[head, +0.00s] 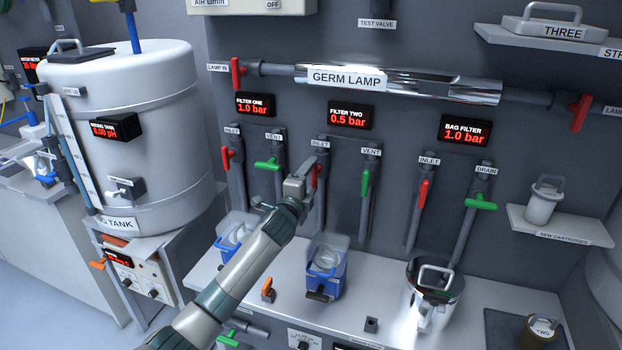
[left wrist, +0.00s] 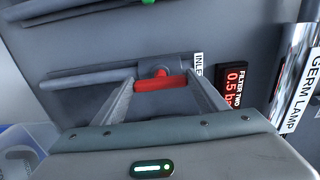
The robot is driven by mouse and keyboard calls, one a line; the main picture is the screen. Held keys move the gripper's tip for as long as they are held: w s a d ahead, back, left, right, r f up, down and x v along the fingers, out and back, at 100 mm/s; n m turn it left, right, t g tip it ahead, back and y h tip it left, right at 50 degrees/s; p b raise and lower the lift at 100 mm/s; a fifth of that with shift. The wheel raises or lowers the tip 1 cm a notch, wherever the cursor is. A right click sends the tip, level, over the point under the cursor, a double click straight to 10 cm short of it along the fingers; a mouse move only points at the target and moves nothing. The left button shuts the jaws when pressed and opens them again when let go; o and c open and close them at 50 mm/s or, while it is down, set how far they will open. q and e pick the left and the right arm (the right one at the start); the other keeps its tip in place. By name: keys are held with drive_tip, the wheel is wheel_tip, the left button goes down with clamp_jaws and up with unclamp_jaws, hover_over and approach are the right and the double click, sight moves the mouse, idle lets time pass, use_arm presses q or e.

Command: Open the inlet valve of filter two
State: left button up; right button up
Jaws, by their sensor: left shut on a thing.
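The inlet valve of filter two has a red handle (head: 315,176) on a grey upright pipe under the INLET label (head: 320,143). My left gripper (head: 306,178) is at this handle and partly covers it in the head view. In the left wrist view the red handle (left wrist: 160,83) lies between the two fingers of my left gripper (left wrist: 165,88), which are shut on it. The handle appears to lie along the pipe. The filter two display (head: 350,116) reads 0.5 bar; it also shows in the left wrist view (left wrist: 236,86). My right gripper is in neither view.
The green vent handle (head: 365,183) of filter two is close on the right. Filter one's red inlet handle (head: 227,158) and green vent handle (head: 267,163) are on the left. A blue filter housing (head: 325,270) stands below. The germ lamp tube (head: 440,85) crosses above.

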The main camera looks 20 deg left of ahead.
use_arm(q)
drive_tip(key=shift+f, duration=0.1)
drive_tip(key=o, duration=1.1)
drive_tip(key=shift+c, duration=0.2)
drive_tip(key=shift+s, duration=0.2)
drive_tip(key=s+b, duration=0.3)
drive_tip(key=s, duration=1.4)
drive_tip(key=shift+a+b, duration=0.35)
drive_tip(key=shift+b, duration=0.05)
